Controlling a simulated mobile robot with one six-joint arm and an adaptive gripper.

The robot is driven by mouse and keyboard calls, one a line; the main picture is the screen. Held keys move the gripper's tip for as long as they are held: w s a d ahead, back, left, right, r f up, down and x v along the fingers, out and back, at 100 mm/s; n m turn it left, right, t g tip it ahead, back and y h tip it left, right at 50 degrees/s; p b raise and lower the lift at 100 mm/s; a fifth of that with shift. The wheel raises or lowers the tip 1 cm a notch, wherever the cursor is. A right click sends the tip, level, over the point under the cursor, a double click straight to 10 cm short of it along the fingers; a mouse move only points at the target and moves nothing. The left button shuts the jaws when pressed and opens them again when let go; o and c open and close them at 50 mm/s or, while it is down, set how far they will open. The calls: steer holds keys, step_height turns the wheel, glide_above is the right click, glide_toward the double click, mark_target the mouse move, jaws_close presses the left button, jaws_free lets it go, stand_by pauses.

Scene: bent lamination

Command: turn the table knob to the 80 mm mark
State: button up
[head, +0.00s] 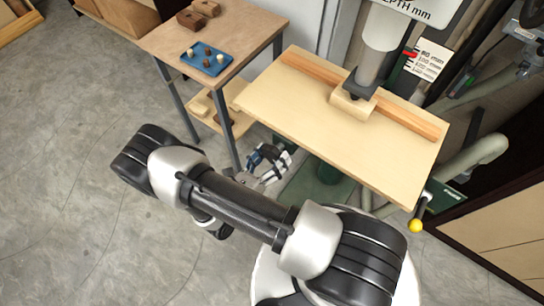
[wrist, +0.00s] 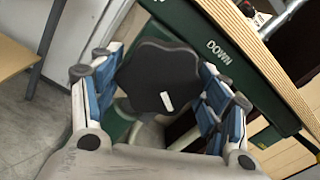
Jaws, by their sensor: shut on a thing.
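The table knob (wrist: 160,78) is a dark, lobed hand knob with a short white mark on its face, in the middle of the wrist view. My gripper (wrist: 160,90) has its blue-padded fingers on the knob's left and right sides, shut on it. In the head view my gripper (head: 270,163) is under the left front side of the wooden machine table (head: 340,135), and the knob cannot be made out there.
A green panel marked DOWN (wrist: 217,52) lies just beyond the knob. A side table (head: 220,35) with a blue tray (head: 208,59) stands at the left. A yellow-ended lever (head: 415,225) sticks out at the right. The grey floor (head: 70,120) at the left is clear.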

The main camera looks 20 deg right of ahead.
steer(key=shift+f, duration=0.2)
steer(key=o, duration=1.1)
steer(key=shift+r, duration=0.1)
steer(key=shift+c, duration=0.2)
steer(key=shift+a, duration=0.1)
steer(key=v, duration=1.2)
